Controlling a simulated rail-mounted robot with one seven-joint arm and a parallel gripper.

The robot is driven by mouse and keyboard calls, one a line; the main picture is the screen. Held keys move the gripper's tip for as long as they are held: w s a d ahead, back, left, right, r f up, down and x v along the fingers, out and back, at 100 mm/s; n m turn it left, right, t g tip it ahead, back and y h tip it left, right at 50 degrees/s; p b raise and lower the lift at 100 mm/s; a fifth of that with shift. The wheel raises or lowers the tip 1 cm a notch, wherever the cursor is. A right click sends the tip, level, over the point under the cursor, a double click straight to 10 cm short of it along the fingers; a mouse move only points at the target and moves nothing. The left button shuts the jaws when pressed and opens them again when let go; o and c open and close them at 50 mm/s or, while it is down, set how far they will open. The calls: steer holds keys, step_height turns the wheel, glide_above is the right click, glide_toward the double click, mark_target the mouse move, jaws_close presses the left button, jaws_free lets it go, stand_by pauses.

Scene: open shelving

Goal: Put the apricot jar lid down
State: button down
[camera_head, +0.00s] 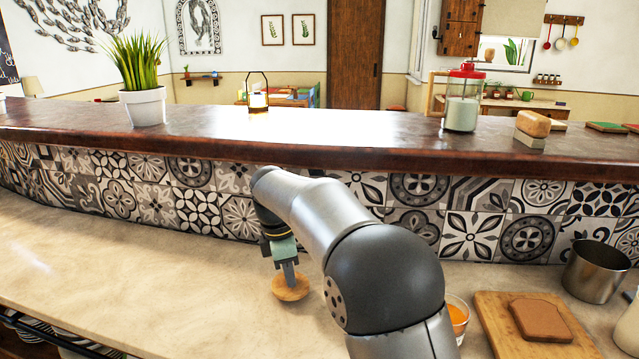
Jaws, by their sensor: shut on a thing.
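My gripper (288,274) points down over the lower beige counter, left of my arm's large elbow. It is shut on the round tan lid (291,289), holding it by its upper side. The lid is at or just above the counter; I cannot tell whether it touches. A glass jar with orange contents (458,314), which looks like apricot jam, stands right of my arm and is partly hidden by it.
A wooden board (491,310) with a bread slice (541,321) lies at the right. A metal pot (594,271) stands behind it. The lower counter (130,270) is clear on the left. A tiled wall (200,190) rises behind to a dark raised bar top (330,130).

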steer(key=d+m+p, duration=0.1)
steer(key=d+m, duration=0.2)
steer(key=d, duration=0.2)
steer(key=d+m+p, duration=0.2)
steer(key=d+m, duration=0.1)
steer(key=d, duration=0.1)
steer(key=w+d+r+m+g+p, duration=0.1)
steer(key=d+m+p, duration=0.1)
steer(key=d, duration=0.3)
steer(key=shift+d+m, duration=0.35)
steer(key=shift+m, duration=0.55)
steer(key=d+m+p, duration=0.1)
steer(key=d+m, duration=0.1)
steer(key=d, duration=0.1)
steer(key=s+d+m+p, duration=0.1)
steer(key=d+m, duration=0.2)
steer(key=s+d+m+g+y+p, duration=0.1)
steer(key=d+m, duration=0.1)
steer(key=d, duration=0.1)
steer(key=shift+d+f, duration=0.15)
steer(key=shift+f, duration=0.2)
steer(key=shift+d+m, duration=0.2)
steer(key=shift+m, duration=0.6)
steer(key=m+y, duration=0.1)
steer(key=m, duration=0.5)
steer(key=shift+f, duration=0.1)
